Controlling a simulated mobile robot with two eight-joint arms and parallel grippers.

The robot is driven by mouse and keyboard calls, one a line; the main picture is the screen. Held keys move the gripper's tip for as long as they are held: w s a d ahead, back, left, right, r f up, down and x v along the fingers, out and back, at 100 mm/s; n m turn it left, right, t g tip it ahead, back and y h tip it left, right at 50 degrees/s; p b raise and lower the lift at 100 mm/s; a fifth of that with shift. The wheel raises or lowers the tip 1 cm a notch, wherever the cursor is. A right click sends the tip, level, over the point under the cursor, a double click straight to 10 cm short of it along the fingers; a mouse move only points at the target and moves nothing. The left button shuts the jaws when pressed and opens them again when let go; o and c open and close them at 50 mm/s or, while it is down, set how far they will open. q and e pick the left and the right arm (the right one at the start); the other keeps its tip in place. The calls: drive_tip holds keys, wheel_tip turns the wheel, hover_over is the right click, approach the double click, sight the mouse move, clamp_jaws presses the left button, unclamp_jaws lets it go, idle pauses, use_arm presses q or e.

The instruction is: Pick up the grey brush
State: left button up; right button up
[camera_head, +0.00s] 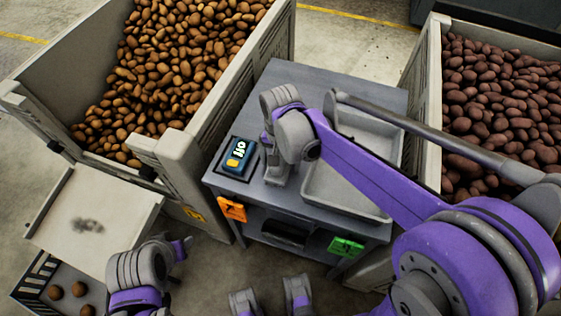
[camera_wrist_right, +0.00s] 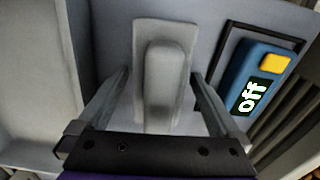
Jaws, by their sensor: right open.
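The grey brush (camera_wrist_right: 166,75) lies on the grey table top in the right wrist view, a raised rounded handle on a flatter base. My right gripper (camera_wrist_right: 160,82) is open, with one finger on each side of the brush and a visible gap to the handle.
A blue device (camera_head: 238,158) reading "off" sits left of my right gripper. A grey tray (camera_head: 345,200) stands close on the right of the table (camera_head: 295,75). Potato crates flank it: one at the left (camera_head: 255,85), one at the right (camera_head: 428,90).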

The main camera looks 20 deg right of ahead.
drive_tip(key=shift+f, duration=0.15)
drive_tip(key=shift+c, duration=0.2)
drive_tip(key=c, duration=1.4)
drive_tip(key=shift+c, duration=0.2)
wheel_tip(320, 180, up, 10)
drive_tip(key=shift+r+p, duration=0.1)
drive_tip(key=shift+p, duration=0.5)
